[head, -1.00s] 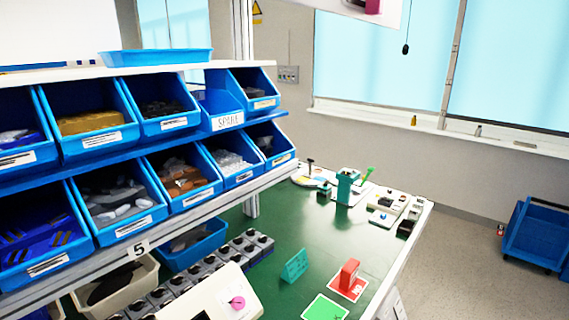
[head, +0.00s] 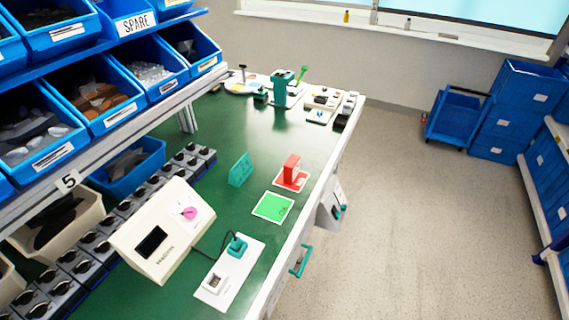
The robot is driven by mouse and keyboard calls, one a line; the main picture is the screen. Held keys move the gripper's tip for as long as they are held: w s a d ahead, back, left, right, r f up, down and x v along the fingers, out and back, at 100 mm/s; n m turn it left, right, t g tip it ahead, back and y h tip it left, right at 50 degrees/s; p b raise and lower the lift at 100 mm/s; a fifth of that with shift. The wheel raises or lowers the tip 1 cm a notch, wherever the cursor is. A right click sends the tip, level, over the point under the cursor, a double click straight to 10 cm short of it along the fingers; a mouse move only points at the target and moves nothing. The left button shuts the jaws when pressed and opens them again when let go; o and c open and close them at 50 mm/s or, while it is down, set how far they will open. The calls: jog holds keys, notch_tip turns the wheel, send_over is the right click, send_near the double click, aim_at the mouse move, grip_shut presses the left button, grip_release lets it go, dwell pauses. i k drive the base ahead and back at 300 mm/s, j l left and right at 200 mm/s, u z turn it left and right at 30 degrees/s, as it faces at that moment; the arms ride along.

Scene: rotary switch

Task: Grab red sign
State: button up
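A red sign (head: 291,168) stands upright on a red-and-white square mat (head: 285,183), near the right edge of the green table (head: 222,262). A flat green square (head: 272,207) lies just in front of it. A teal upright piece (head: 240,170) stands to its left, apart from it. My gripper does not show in the head view.
Blue bins (head: 100,95) overhang the table's left side. Open floor (head: 400,220) lies to the right, with a blue cart (head: 457,118) beyond.

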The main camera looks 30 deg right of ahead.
aim_at(292, 167)
jog(key=l+u, duration=0.35)
jog(key=i+l+u, duration=0.1)
jog(key=u, duration=0.25)
jog(key=l+u, duration=0.35)
